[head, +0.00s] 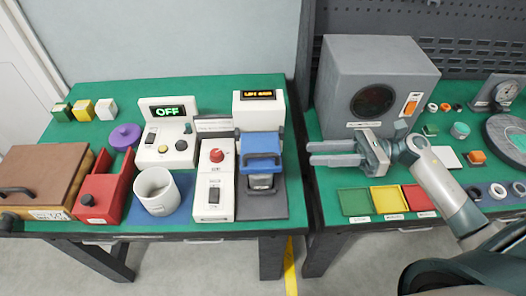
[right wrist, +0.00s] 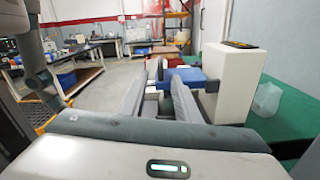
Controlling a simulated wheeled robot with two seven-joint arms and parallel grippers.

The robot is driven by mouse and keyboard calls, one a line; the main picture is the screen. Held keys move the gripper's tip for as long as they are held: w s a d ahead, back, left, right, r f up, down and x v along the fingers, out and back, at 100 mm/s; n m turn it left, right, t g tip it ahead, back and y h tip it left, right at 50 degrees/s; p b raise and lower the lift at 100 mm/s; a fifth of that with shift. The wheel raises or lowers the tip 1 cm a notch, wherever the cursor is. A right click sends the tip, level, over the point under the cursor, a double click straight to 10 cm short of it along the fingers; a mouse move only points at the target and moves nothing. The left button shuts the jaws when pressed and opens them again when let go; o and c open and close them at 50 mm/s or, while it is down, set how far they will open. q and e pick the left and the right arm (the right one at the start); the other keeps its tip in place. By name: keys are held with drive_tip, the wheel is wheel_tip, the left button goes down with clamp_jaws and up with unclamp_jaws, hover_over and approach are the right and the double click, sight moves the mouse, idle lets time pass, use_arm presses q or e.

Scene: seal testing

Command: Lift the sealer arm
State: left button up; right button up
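The sealer is a white housing (head: 259,108) with a lit orange display at the right end of the left table. In the right wrist view, the blue arm (right wrist: 186,76) lies beyond the fingers, beside the white housing (right wrist: 236,75). My right gripper (head: 312,153) is right of the arm, pointing left at it. Its fingers are apart and empty, not touching the handle. My left gripper is out of view.
A white control box (head: 214,180) with a red button stands just left of the sealer arm. A grey box (head: 365,75) with a dark round window stands behind my right gripper. Coloured trays (head: 388,200) lie below it. A gap separates the tables.

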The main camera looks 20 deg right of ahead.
sight(269, 154)
drive_tip(key=p+x, duration=0.5)
drive_tip(key=x, duration=0.7)
drive_tip(key=shift+w+a+r+p, duration=0.1)
drive_tip(key=shift+w+a+p, duration=0.05)
drive_tip(key=shift+a+p, duration=0.25)
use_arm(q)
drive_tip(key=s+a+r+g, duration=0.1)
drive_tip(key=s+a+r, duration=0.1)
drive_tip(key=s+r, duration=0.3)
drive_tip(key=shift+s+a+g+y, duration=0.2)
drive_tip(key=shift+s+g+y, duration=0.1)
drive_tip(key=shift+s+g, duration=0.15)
use_arm(e)
drive_tip(key=shift+w+a, duration=0.2)
drive_tip(key=shift+a, duration=0.5)
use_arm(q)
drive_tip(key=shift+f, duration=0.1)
use_arm(e)
drive_tip(key=shift+f, duration=0.2)
clamp_jaws()
